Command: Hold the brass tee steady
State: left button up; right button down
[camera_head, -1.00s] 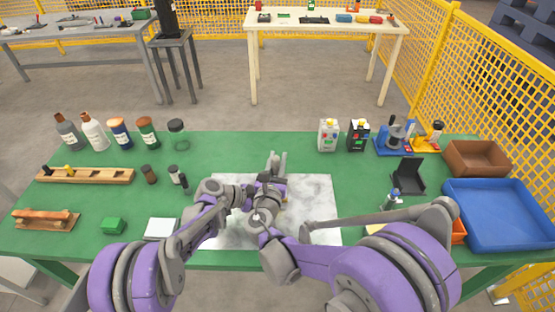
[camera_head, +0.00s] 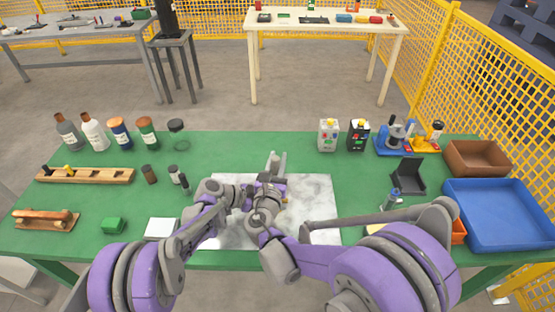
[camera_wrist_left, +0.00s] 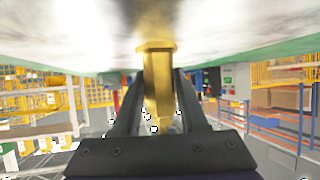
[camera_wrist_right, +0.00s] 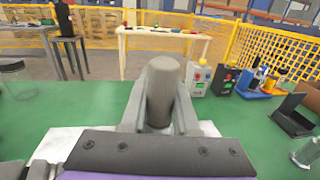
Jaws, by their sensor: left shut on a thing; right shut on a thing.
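The brass tee (camera_wrist_left: 158,75) stands between the fingers of my left gripper (camera_wrist_left: 158,100), which is shut on it just beside the pale mat. In the head view only a small brass patch (camera_head: 285,199) shows; my arms hide the rest. My right gripper (camera_wrist_right: 159,115) is shut on a grey cylinder (camera_wrist_right: 163,88) that stands nearly upright between its fingers. In the head view the cylinder (camera_head: 276,160) rises above the mat's back edge, close to the left gripper. Whether the cylinder touches the tee is hidden.
The marbled mat (camera_head: 318,200) lies on the green table (camera_head: 240,150). Bottles (camera_head: 93,132) and a wooden rack (camera_head: 85,176) stand left. A blue tray (camera_head: 500,212), a brown bin (camera_head: 478,157) and a black stand (camera_head: 408,177) are right. The table behind the grippers is clear.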

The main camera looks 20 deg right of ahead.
aim_at(276, 173)
jog(key=shift+s+a+f, duration=0.15)
jog(key=shift+f, duration=0.3)
dwell(1.1)
jog(key=shift+f, duration=2)
jog(key=c, duration=0.6)
grip_release()
jog(key=shift+s+a, duration=0.1)
jog(key=v, duration=1.1)
jog(key=shift+s, duration=0.45)
